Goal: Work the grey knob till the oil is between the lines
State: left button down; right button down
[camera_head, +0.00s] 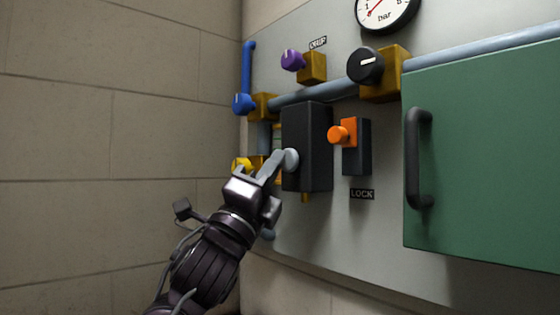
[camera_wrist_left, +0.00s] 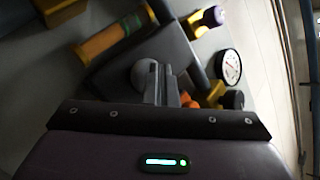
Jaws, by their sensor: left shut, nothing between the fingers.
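The grey knob (camera_head: 291,160) sits on the front of a dark box (camera_head: 308,140) on the wall panel. In the left wrist view the knob (camera_wrist_left: 144,74) is a round grey ball beside my fingers. My left gripper (camera_head: 279,160) is shut and empty, its fingertips at the knob; I cannot tell whether they touch it. The fingers show in the wrist view (camera_wrist_left: 165,86) too. A sight tube with amber oil (camera_wrist_left: 104,41) runs beside the box there; its end toward the upper right looks greenish. I cannot make out the lines. In the head view the box mostly hides the tube.
An orange knob (camera_head: 339,134) on a dark block stands right of the box, above a LOCK label (camera_head: 362,194). Purple (camera_head: 292,60), blue (camera_head: 242,103), yellow (camera_head: 240,165) and black (camera_head: 365,66) knobs surround it. A green cabinet (camera_head: 490,150) juts out at right. Bare wall lies left.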

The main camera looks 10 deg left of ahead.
pick_arm(q)
jog(key=shift+s+a+f+b, duration=0.15)
jog(key=shift+s+a+b, duration=0.35)
jog(key=shift+s, duration=0.35)
jog(key=shift+a, duration=0.15)
jog(key=s+a, duration=0.1)
jog(key=s, duration=0.1)
jog(key=s+a+b, duration=0.1)
jog(key=s+a, duration=0.1)
dwell(0.8)
notch_tip(320, 180, up, 3)
jog(key=s+d+m+g+h, duration=0.1)
jog(key=d+m+g+h, duration=0.2)
jog(key=m+g+h, duration=0.15)
jog(key=s+a+f+n+g+y+p, duration=0.1)
jog(key=s+a+n+g+y, duration=0.4)
jog(key=a+n, duration=0.3)
jog(key=shift+a+f+g, duration=0.3)
jog(key=shift+a+g, duration=0.05)
jog(key=shift+a, duration=0.05)
